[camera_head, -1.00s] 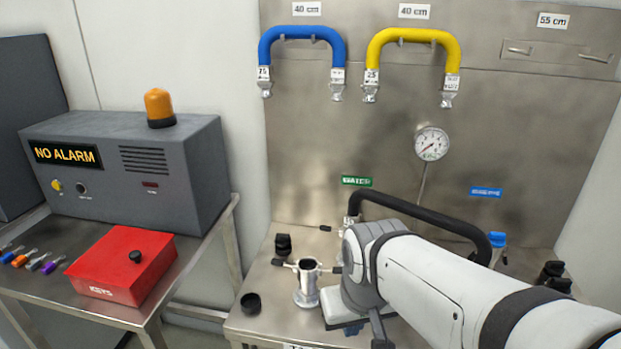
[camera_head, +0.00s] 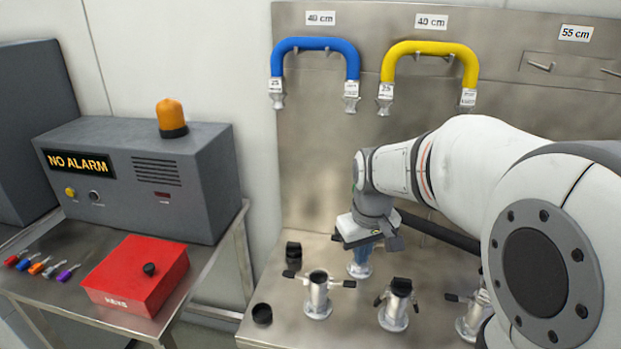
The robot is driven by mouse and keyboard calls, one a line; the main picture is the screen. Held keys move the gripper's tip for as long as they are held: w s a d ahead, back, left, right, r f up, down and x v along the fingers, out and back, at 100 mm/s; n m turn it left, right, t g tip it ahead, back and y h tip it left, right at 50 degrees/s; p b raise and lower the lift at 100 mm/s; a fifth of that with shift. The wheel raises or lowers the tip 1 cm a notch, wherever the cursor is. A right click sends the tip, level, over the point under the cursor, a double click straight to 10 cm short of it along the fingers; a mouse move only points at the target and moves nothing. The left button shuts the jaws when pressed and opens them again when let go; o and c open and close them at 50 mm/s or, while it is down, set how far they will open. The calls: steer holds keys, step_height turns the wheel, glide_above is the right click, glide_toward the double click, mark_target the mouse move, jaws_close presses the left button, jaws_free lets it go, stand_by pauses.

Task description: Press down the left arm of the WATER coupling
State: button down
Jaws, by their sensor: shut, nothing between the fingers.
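The WATER coupling stands at the back of the steel bench, mostly hidden behind my gripper. Its silver foot (camera_head: 359,271) shows below the gripper. A small dark tip (camera_head: 337,238) at the gripper's left edge looks like the end of its left arm; the rest of that arm is hidden. My gripper (camera_head: 360,252) points down in front of or over the coupling, with blue at its lower end. It is shut and holds nothing. I cannot tell whether it touches the arm. The green WATER label is hidden behind my arm.
Open-topped coupling (camera_head: 318,291) and capped coupling (camera_head: 397,302) stand in front. Another coupling (camera_head: 474,316) is partly behind my arm. Black caps (camera_head: 262,313) sit left. A black hose (camera_head: 438,230) runs right. Red KEYS box (camera_head: 136,278) is on the left table.

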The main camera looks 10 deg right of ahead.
steer(key=w+f+n+g+p, duration=0.1)
steer(key=w+n+p, duration=0.3)
steer(key=w, duration=1.1)
steer(key=n+p, duration=0.1)
steer(key=p, duration=0.3)
glide_above(335, 239)
steer(key=shift+g, duration=0.3)
steer(key=f, duration=0.6)
steer(key=shift+w+d+f, duration=0.1)
steer(key=shift+w+d, duration=0.2)
steer(key=shift+d, duration=0.05)
steer(key=shift+w+f, duration=0.15)
steer(key=shift+f, duration=0.2)
steer(key=shift+f+b, duration=1.95)
steer(key=shift+f, duration=2.3)
steer(key=shift+f+b, duration=0.5)
steer(key=shift+f, duration=0.2)
steer(key=shift+s+d+f+b, duration=0.2)
steer(key=shift+d+f+b, duration=0.2)
steer(key=shift+f+b, duration=0.25)
steer(key=shift+w+a+r+p, duration=0.25)
steer(key=shift+a+r+p, duration=0.15)
steer(key=shift+a+r, duration=0.25)
steer(key=shift+r+p, duration=1.5)
steer(key=shift+r, duration=1.6)
